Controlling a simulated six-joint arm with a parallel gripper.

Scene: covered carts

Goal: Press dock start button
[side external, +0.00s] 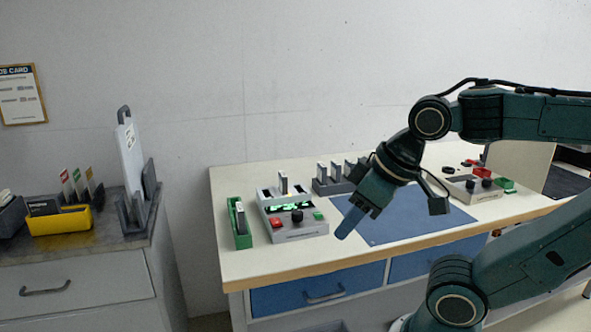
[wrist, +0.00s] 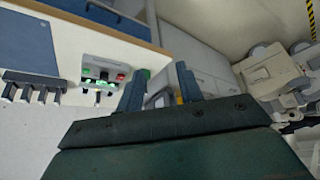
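A grey dock unit (side external: 299,231) with a lit green display stands on the white bench, left of the blue mat. Its front has a red button (side external: 277,223), a black knob (side external: 297,216) and a green button (side external: 318,215); their labels are unreadable. A pale module (side external: 283,183) stands upright in its top. In the wrist view the dock (wrist: 98,62) appears turned over, with its green button (wrist: 86,72) left and red button (wrist: 121,77) right. My gripper (side external: 346,224) hovers right of the dock, touching nothing. Its two fingers (wrist: 160,90) are apart and empty.
A green holder (side external: 240,238) stands left of the dock. A rack (side external: 334,187) with several modules stands behind. The blue mat (side external: 415,222) is clear. A separate cart (side external: 75,262) holds a yellow bin (side external: 58,224).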

